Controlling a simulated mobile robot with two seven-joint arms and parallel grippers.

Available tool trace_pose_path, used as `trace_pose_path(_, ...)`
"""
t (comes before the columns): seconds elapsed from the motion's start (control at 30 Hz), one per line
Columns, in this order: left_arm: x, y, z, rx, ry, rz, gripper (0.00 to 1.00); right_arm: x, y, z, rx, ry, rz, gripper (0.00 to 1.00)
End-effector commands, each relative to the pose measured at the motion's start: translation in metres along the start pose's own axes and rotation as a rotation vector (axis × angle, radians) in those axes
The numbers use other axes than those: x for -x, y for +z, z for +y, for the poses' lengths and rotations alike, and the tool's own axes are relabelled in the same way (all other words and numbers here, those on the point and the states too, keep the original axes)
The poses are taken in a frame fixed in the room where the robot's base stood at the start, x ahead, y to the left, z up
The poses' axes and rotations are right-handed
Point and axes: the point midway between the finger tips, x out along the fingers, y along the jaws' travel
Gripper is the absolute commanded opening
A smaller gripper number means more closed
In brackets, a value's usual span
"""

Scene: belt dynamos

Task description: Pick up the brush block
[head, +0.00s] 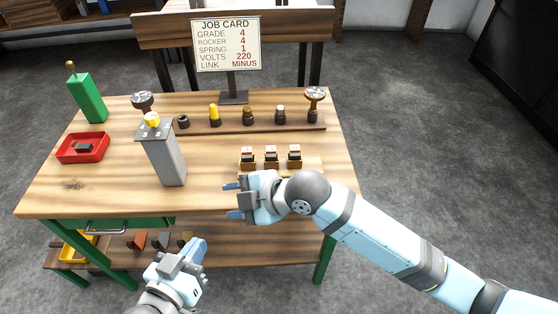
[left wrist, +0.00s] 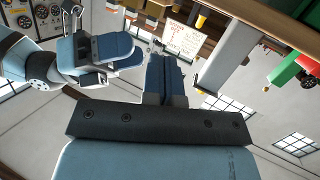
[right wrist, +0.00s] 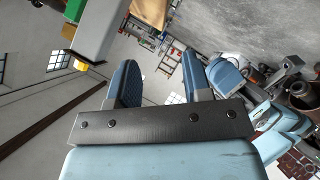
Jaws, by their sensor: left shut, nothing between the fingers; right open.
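Three small blocks with brown bases, dark middles and pale, reddish tops stand in a row on the table: left (head: 248,156), middle (head: 271,156) and right (head: 294,154). A dark block (head: 84,148) lies in a red tray (head: 68,156) at the far left. I cannot tell which of these is the brush block. My right gripper (head: 232,200) is open and empty, at the table's front edge, nearer than the row and apart from it. My left gripper (head: 196,250) is shut and empty, in front of the table and below its top.
A grey pillar (head: 166,162) with a yellow top part stands left of the row. Behind are a strip (head: 230,128) with several small parts, a job card (head: 226,45) and a green block (head: 89,99). More blocks (head: 135,240) lie on the lower shelf. The table's front left is clear.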

Motion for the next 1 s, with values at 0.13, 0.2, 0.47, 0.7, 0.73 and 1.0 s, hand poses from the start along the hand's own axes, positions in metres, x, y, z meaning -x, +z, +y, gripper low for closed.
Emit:
trace_pose_path(0.13, 0.005, 0.008, -0.006, -0.01, -0.028, -0.074, 0.0, -0.001, 0.015, 0.026, 0.302, -0.228, -0.089, 0.45)
trace_pose_path(0.2, 0.008, 0.014, -0.009, -0.014, -0.04, -0.11, 0.0, 0.004, 0.026, 0.038, 0.435, -0.343, -0.126, 0.45)
trace_pose_path(0.47, 0.02, 0.035, -0.021, -0.029, -0.082, -0.234, 0.0, 0.057, 0.075, 0.104, 0.833, -0.778, -0.225, 0.45)
trace_pose_path(0.7, 0.028, 0.049, -0.027, -0.037, -0.103, -0.303, 0.0, 0.107, 0.098, 0.152, 0.982, -1.026, -0.234, 0.45)
trace_pose_path(0.73, 0.029, 0.05, -0.027, -0.037, -0.104, -0.307, 0.0, 0.11, 0.099, 0.155, 0.989, -1.04, -0.233, 0.45)
trace_pose_path(1.0, 0.028, 0.055, -0.028, -0.035, -0.102, -0.305, 0.0, 0.097, 0.123, 0.137, 1.0, -1.069, -0.226, 0.45)
